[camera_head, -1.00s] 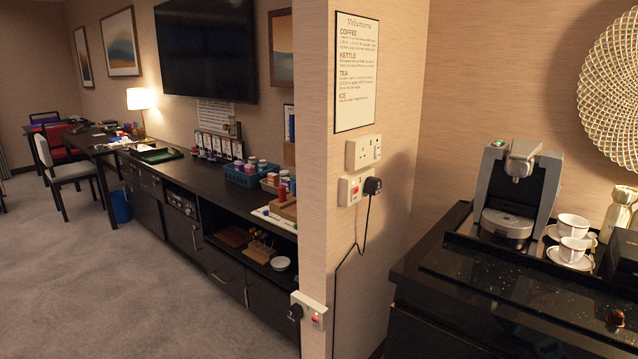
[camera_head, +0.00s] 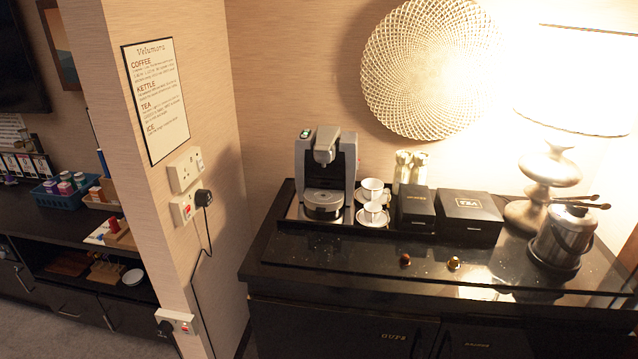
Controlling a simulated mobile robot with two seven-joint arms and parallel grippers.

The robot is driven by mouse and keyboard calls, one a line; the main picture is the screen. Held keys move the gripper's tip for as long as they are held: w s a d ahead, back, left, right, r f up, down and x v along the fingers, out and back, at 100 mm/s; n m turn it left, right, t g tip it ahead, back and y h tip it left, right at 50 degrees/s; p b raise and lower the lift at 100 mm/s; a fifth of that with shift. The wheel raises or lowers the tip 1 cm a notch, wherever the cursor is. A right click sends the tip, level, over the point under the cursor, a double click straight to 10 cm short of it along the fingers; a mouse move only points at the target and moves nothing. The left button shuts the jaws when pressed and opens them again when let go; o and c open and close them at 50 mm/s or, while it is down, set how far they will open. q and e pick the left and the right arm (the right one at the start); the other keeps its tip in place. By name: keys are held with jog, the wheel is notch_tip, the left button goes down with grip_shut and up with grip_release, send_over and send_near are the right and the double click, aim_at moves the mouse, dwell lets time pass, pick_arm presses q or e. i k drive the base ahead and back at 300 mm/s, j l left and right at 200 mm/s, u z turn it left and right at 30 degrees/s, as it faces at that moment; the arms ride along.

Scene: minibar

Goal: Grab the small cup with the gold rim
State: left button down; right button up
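Two small white cups stand on saucers just right of the coffee machine on the black counter. The rear cup (camera_head: 372,187) is farther back, and the front cup (camera_head: 374,208) is close before it and partly overlaps it in view. Both look white with a thin darker or golden line at the rim; at this size I cannot tell their rims apart. The front saucer (camera_head: 364,220) shows a similar edge line. Neither of my grippers is in view.
A grey coffee machine (camera_head: 325,172) stands left of the cups. Black boxes, one a tea box (camera_head: 469,214), gold-topped bottles (camera_head: 410,168), a lamp (camera_head: 549,180) and an ice bucket (camera_head: 563,237) stand to the right. Two small capsules lie in front. The front of the counter (camera_head: 330,257) is mostly clear.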

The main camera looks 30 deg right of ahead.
aim_at(372, 210)
jog(key=z, duration=1.2)
